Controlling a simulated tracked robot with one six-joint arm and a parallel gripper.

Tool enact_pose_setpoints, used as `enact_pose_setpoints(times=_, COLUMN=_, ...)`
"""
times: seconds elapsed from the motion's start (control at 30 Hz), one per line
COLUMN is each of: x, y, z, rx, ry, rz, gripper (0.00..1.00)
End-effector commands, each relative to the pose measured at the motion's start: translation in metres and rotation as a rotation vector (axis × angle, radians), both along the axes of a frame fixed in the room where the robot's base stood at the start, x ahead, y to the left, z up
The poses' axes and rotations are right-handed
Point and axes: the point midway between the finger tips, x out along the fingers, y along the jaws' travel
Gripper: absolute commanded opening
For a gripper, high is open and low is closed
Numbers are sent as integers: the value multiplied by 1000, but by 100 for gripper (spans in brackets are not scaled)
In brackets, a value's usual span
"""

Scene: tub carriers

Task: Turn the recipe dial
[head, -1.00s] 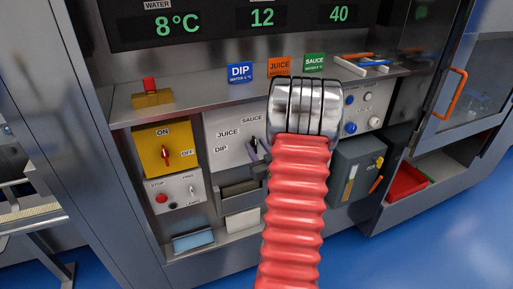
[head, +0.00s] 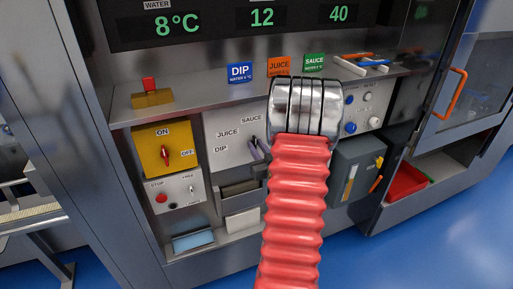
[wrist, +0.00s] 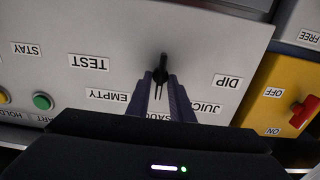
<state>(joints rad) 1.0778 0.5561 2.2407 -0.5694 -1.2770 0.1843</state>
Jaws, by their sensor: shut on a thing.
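The recipe dial is a black knob on a light grey panel, seen in the wrist view (wrist: 160,68) and partly in the head view (head: 254,141). Labels DIP, JUICE, SAUCE, EMPTY and TEST stand around it, upside down in the wrist view. My gripper (wrist: 162,96) has its two dark fingers on either side of the knob and is shut on it. In the head view my red ribbed arm hides the panel's right part and most of the gripper. The fingers partly cover the SAUCE label in the wrist view. I cannot tell exactly which label the knob points at.
Left of the dial panel is a yellow ON/OFF switch box (head: 153,139), with a STOP panel (head: 179,190) below. A shelf above carries DIP (head: 240,72), JUICE (head: 279,67) and SAUCE (head: 314,63) signs. Buttons and a grey box (head: 346,160) lie to the right.

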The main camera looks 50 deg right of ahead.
Motion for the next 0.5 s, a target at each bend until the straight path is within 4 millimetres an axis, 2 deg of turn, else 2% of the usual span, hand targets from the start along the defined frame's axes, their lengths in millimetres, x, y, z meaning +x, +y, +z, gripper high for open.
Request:
enact_pose_setpoints(times=0.07, x=0, y=1, z=0, rx=0, ry=0, rz=2, gripper=0)
enact_pose_setpoints(times=0.1, x=0, y=1, z=0, rx=-1, ry=1, rz=2, gripper=21)
enact_pose_setpoints(times=0.33, x=0, y=0, z=0, rx=-1, ry=1, rz=1, gripper=37)
enact_pose_setpoints(times=0.5, x=0, y=0, z=0, rx=-1, ry=1, rz=1, gripper=37)
